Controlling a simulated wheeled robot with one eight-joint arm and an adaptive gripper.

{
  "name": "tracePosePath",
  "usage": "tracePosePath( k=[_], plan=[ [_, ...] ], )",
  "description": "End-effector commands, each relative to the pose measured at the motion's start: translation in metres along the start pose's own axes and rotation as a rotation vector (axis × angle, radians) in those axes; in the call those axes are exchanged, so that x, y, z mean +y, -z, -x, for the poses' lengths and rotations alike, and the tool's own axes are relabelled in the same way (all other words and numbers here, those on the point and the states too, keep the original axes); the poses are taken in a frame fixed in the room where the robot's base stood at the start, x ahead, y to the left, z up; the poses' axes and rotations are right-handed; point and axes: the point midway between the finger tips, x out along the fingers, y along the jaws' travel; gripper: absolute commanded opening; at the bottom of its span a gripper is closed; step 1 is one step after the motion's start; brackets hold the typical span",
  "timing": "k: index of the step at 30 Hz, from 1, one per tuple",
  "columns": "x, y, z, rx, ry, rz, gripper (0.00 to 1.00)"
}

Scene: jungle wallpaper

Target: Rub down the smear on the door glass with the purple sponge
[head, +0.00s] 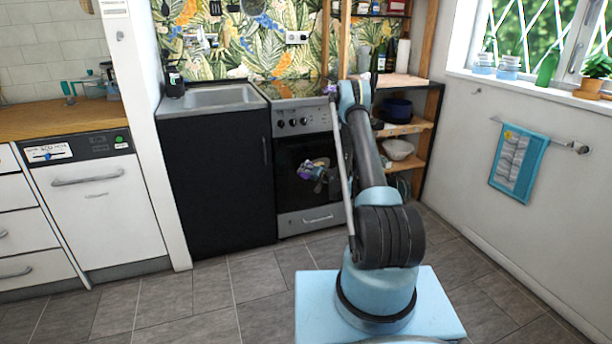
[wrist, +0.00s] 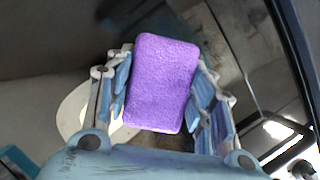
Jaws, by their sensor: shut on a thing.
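The purple sponge (wrist: 163,83) is held between the blue fingers of my gripper (wrist: 165,95) in the wrist view. The dark door glass (head: 293,196) of the oven shows in the head view. My gripper (head: 318,172) appears small in front of this glass, with purple at it. I cannot tell whether the sponge touches the glass. A pale rounded patch (wrist: 72,112) shows beside the left finger in the wrist view. I cannot tell whether it is the smear. In the head view my arm covers the right edge of the door.
A black cabinet with a sink (head: 220,97) stands to the left. Open wooden shelves (head: 408,127) with bowls stand to the right. A blue towel (head: 518,165) hangs on the right wall. Tiled floor (head: 240,285) is clear in front.

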Motion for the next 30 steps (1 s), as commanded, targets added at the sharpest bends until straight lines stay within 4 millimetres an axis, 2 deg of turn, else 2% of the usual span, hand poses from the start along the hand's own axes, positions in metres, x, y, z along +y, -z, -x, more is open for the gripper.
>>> tracePosePath(
  k=[8,19,30],
  plan=[
    [0.004,0.004,0.001,0.001,-0.001,0.0,0.23],
    [0.021,0.022,0.004,0.002,-0.001,-0.001,0.23],
    [0.024,0.025,0.005,0.005,-0.003,0.0,0.23]
  ],
)
